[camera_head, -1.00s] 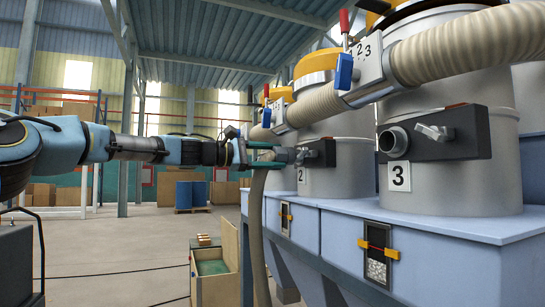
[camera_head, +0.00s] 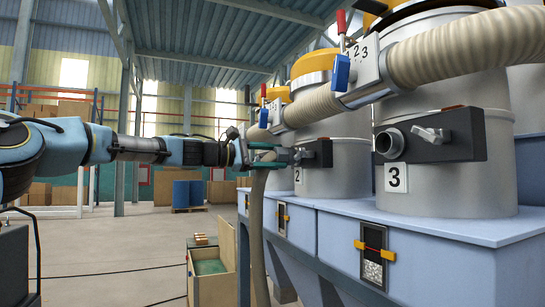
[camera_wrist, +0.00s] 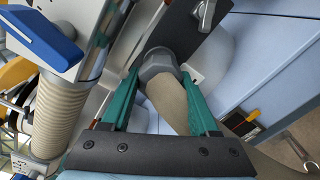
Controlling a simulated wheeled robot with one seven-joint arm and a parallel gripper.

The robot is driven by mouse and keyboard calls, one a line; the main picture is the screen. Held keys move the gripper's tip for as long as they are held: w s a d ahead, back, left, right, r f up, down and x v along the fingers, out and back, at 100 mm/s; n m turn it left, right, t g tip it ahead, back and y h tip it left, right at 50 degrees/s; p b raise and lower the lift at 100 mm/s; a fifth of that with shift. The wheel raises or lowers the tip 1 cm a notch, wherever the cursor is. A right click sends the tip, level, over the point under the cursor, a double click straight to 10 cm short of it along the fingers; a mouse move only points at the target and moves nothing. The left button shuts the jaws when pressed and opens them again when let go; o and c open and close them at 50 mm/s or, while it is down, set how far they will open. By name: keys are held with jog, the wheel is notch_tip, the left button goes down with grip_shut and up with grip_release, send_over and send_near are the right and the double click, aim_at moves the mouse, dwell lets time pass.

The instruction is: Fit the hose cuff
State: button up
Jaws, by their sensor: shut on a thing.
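My gripper (camera_wrist: 162,75) has teal fingers and is shut on the grey hose cuff (camera_wrist: 158,62). The beige hose (camera_wrist: 170,102) runs from the cuff back between the fingers. In the head view, my gripper (camera_head: 272,155) is at the side of hopper 2, and the hose (camera_head: 256,215) hangs down below it. The cuff is at the dark inlet block (camera_head: 316,153) of hopper 2. The wrist view shows the cuff's far end against or very near the dark block (camera_wrist: 188,14); I cannot tell whether it is seated on a port.
Hopper 3 has an open grey port (camera_head: 389,143) with a lever (camera_head: 430,136) beside it. A ribbed pipe (camera_head: 455,50) crosses above the hoppers. The blue hopper base (camera_head: 440,228) lies below. An open box (camera_head: 226,262) stands on the floor near the hanging hose.

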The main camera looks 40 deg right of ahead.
jog(key=shift+s+d, duration=0.15)
jog(key=shift+d, duration=0.2)
jog(key=o, duration=1.5)
jog(key=b+v, duration=0.3)
jog(key=v, duration=0.7)
jog(key=shift+a+b, duration=0.35)
jog(key=shift+b, duration=0.05)
